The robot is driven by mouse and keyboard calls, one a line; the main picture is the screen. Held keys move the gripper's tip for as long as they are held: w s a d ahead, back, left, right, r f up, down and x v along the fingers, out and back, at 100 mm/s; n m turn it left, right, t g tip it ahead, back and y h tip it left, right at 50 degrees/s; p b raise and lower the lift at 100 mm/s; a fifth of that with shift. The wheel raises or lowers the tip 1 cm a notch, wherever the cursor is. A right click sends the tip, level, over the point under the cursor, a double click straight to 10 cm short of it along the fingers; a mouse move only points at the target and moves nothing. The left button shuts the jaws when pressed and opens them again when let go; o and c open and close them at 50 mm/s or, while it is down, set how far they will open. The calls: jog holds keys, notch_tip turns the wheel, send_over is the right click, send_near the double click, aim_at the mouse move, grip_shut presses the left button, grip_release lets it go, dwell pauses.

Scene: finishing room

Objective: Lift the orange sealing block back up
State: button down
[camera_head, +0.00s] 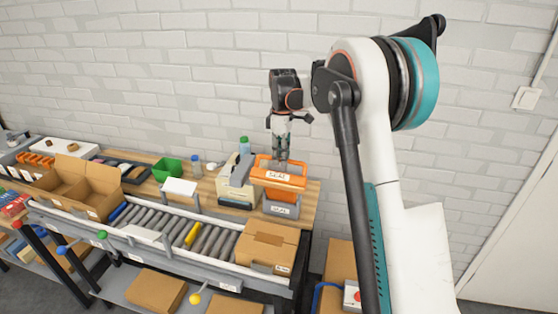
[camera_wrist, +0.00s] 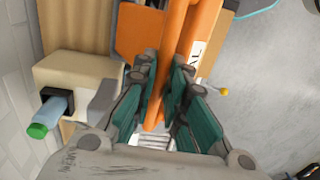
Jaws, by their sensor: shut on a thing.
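The orange sealing block (camera_head: 262,180) has a white label on its front and is at the right end of the wooden bench in the head view. A grey base (camera_head: 282,210) with a label is below it; I cannot tell how large the gap between them is. My gripper (camera_head: 282,158) comes down from above to the top of the block. In the wrist view, the teal-padded fingers of my gripper (camera_wrist: 165,82) are shut on an orange bar of the sealing block (camera_wrist: 185,45). The block's underside is hidden.
A cream machine (camera_head: 236,178) with a grey arm stands directly left of the block. A green-capped bottle (camera_wrist: 50,118) is beside it in the wrist view. A closed carton (camera_head: 268,243) sits on the roller conveyor (camera_head: 170,229) in front. The white brick wall is behind.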

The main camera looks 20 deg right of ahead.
jog(key=shift+w+d+r, duration=0.2)
jog(key=shift+w+d, duration=0.4)
jog(key=c, duration=1.7)
grip_release()
jog(key=shift+o, duration=0.5)
jog(key=shift+w+d+f, duration=0.15)
jog(key=shift+w+d, duration=0.05)
jog(key=shift+w, duration=0.1)
jog(key=shift+s+a, duration=0.1)
notch_tip(320, 180, up, 12)
jog(key=shift+w, duration=0.25)
